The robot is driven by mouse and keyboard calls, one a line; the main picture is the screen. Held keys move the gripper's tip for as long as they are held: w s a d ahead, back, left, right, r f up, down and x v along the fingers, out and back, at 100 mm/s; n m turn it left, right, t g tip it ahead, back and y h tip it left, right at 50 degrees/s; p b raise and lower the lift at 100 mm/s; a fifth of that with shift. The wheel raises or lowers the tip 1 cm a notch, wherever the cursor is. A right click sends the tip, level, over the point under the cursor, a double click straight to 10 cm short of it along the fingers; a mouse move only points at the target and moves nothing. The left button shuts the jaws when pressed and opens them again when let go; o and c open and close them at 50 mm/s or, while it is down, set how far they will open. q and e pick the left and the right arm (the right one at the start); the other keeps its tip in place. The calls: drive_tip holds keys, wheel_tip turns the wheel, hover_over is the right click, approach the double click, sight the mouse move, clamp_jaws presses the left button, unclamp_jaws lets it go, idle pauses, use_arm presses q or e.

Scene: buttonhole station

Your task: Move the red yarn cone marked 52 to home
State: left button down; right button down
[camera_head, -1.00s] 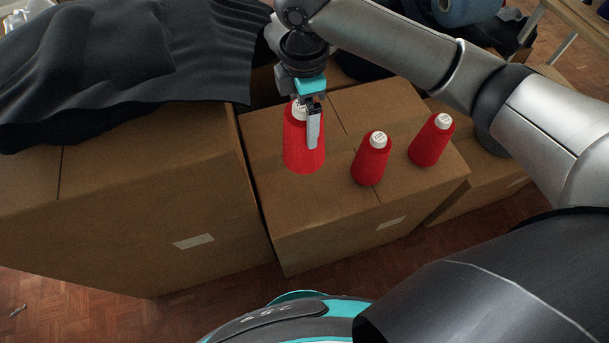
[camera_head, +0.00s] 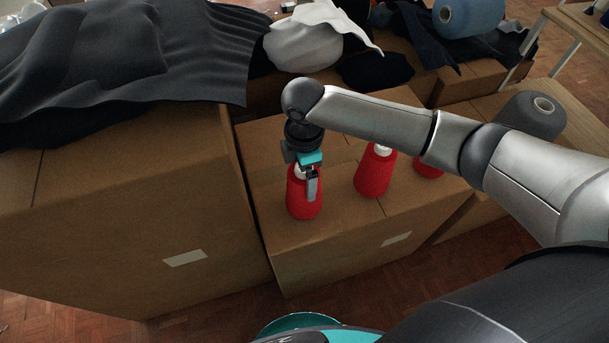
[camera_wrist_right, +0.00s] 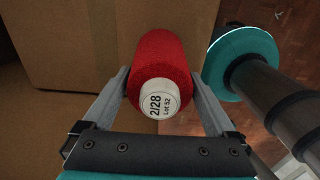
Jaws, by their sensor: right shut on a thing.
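The red yarn cone (camera_head: 304,203) stands upright in my right gripper (camera_head: 311,182), near the front left of a cardboard box top (camera_head: 340,222). In the right wrist view the cone (camera_wrist_right: 160,58) is between both fingers (camera_wrist_right: 165,98), and its white top reads "2/28 Lot 52". I cannot tell whether its base touches the box. A second red cone (camera_head: 373,175) stands to its right. A third red cone (camera_head: 428,167) is mostly hidden behind my right arm. My left gripper is not in view.
A taller box (camera_head: 110,210) with dark cloth (camera_head: 120,60) on it stands close on the left. The box top's front strip looks clear.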

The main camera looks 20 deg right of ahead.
unclamp_jaws()
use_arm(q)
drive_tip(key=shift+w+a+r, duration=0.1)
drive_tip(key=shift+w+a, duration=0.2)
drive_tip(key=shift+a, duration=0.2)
use_arm(e)
wheel_tip(320, 180, up, 6)
drive_tip(key=shift+w+r+p, duration=0.1)
drive_tip(key=shift+p, duration=1.1)
wheel_tip(320, 180, up, 5)
drive_tip(key=shift+r+p, duration=0.15)
drive_tip(key=shift+p, duration=0.65)
drive_tip(key=shift+r, duration=0.35)
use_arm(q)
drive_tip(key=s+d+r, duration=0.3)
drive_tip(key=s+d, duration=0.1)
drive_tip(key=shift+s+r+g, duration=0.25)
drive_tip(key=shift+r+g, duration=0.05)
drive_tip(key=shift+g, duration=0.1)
